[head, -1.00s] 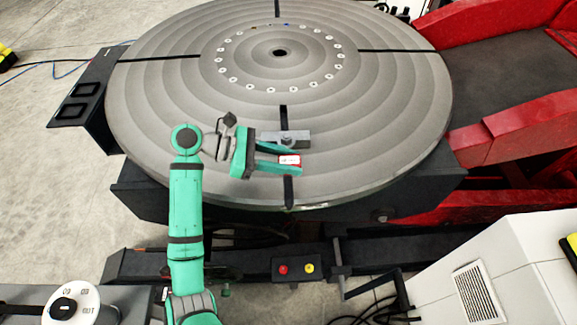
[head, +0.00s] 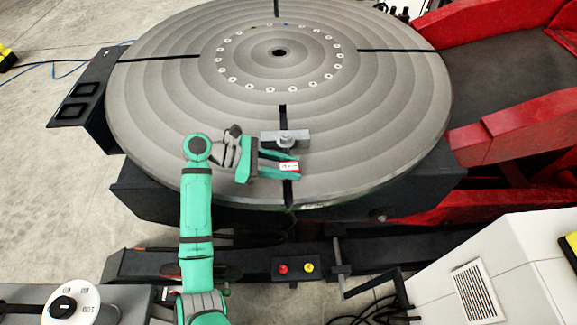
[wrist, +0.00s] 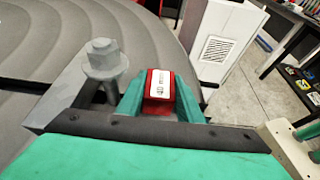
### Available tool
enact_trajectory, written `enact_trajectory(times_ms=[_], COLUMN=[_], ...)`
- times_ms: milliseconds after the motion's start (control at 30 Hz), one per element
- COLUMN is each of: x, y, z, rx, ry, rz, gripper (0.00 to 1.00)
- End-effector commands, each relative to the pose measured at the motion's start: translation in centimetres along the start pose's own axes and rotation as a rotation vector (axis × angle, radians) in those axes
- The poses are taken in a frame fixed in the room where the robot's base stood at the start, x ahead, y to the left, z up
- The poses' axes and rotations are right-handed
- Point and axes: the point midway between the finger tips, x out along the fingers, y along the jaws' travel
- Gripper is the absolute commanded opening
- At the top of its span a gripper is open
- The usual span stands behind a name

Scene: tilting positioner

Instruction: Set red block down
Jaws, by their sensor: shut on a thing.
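The red block (wrist: 158,92), with a white label on top, is between the two green fingers of my gripper (wrist: 160,100) in the wrist view. In the head view the red block (head: 289,166) shows at the fingertips of my gripper (head: 283,166), over the near part of the round grey turntable (head: 180,120). My gripper is shut on the block. I cannot tell whether the block touches the turntable surface.
A grey clamp with a bolt (head: 285,139) stands on the turntable just behind my fingers; its bolt head (wrist: 104,58) is close left in the wrist view. A white cabinet (head: 490,275) stands at right.

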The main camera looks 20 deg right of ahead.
Motion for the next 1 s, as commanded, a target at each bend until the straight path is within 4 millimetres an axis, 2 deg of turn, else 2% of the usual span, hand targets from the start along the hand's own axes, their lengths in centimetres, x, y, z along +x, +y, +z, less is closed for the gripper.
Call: enact_trajectory(times_ms=[167,200,267,667,867,1000], x=[0.1,0.2,0.1,-0.2,-3.3,-6.2], y=[0.0,0.0,0.0,0.0,0.1,0.1], z=[-0.2,-0.4,-0.3,0.1,0.0,0.0], rx=[0.001,-0.001,-0.001,0.001,-0.002,-0.002], ry=[-0.002,0.000,0.000,0.000,0.002,0.002], rz=[0.001,0.000,0.000,0.001,0.004,0.004], gripper=[0.00,0.37,0.51,0.51,0.51,0.51])
